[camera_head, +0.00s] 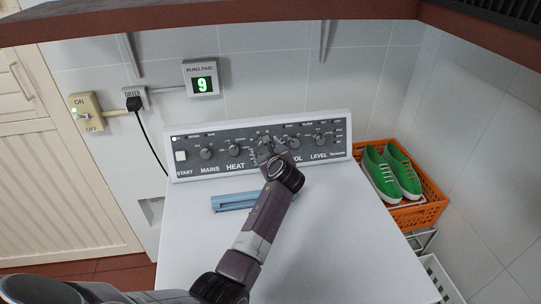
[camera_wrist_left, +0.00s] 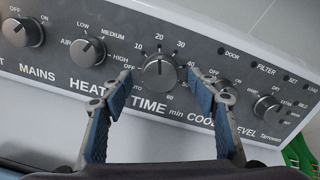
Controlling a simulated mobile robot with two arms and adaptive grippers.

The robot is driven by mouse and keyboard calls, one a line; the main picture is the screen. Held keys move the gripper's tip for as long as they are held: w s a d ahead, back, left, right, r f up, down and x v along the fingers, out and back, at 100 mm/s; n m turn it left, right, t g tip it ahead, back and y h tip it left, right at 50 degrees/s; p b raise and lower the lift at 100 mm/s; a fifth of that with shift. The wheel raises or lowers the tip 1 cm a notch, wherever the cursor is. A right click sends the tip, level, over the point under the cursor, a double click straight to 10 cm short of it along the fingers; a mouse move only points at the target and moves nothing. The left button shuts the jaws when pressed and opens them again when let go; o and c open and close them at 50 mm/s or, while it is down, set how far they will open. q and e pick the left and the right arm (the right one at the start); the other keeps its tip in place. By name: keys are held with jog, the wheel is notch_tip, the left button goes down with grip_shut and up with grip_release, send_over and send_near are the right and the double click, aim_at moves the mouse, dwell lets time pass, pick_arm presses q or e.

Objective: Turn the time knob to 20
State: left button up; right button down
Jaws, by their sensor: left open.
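The TIME knob (camera_wrist_left: 159,73) is a dark round dial on the grey control panel (camera_wrist_left: 60,62). Numbers ring it, with 10, 20 and 30 above and 60 below. A pale mark on the knob appears to point up, near 20. My left gripper (camera_wrist_left: 160,82) is open, with one blue-padded finger on each side of the knob. I cannot tell whether the fingers touch it. In the head view my left gripper (camera_head: 268,150) is at the middle of the panel and largely hides this knob. My right gripper is not in view.
The HEAT knob (camera_wrist_left: 88,50) is left of the TIME knob and the COOL knob (camera_wrist_left: 222,92) is right. A light-blue bar (camera_head: 236,201) lies on the white machine top (camera_head: 330,230). An orange crate (camera_head: 420,214) with green shoes stands at right.

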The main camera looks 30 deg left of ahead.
pick_arm(q)
jog(key=v, duration=1)
